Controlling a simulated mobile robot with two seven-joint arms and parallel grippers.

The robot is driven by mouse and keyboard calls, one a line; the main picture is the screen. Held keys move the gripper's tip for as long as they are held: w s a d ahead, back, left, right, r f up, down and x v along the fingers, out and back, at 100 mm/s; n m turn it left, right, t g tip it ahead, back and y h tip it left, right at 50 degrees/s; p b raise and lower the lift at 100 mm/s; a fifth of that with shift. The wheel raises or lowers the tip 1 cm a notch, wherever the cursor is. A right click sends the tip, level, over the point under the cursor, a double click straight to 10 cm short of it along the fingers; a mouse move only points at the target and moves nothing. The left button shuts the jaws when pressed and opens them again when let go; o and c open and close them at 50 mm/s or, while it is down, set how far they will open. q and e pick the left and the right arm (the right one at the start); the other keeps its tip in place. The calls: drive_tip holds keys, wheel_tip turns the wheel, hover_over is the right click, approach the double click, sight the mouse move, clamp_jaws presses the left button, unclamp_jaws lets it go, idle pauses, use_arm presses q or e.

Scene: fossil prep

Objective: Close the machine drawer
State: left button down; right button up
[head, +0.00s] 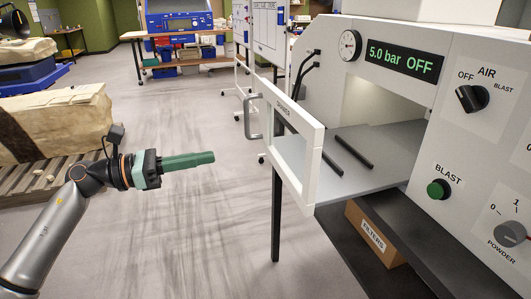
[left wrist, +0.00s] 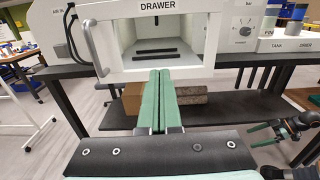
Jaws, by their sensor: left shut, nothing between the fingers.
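The machine drawer (head: 310,165) is pulled out of the white cabinet. Its white windowed front stands clear of the opening, with a grey handle (head: 253,122) on its outer face. Two dark bars lie on the drawer's grey floor. The left wrist view shows the front labelled DRAWER (left wrist: 195,72) and its handle (left wrist: 92,48) at the left. My left gripper (head: 213,157) is shut and empty, apart from the drawer front and to its left in the head view. In the left wrist view my right gripper (left wrist: 261,135) is small at the right edge, its fingers apart.
The white cabinet (head: 400,95) has a gauge, knobs and a green BLAST button (head: 438,189). A FILTERS box (head: 372,235) sits on the dark lower shelf. A table leg (head: 276,215) stands below the drawer front. Plaster-jacketed blocks (head: 65,120) are at left. Floor between is clear.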

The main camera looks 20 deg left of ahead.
use_arm(q)
drive_tip(key=p, duration=0.4)
approach(282, 145)
drive_tip(key=x, duration=0.5)
drive_tip(key=shift+w+r, duration=0.15)
drive_tip(key=shift+w, duration=0.05)
drive_tip(key=shift+x, duration=0.8)
drive_tip(key=shift+d, duration=0.15)
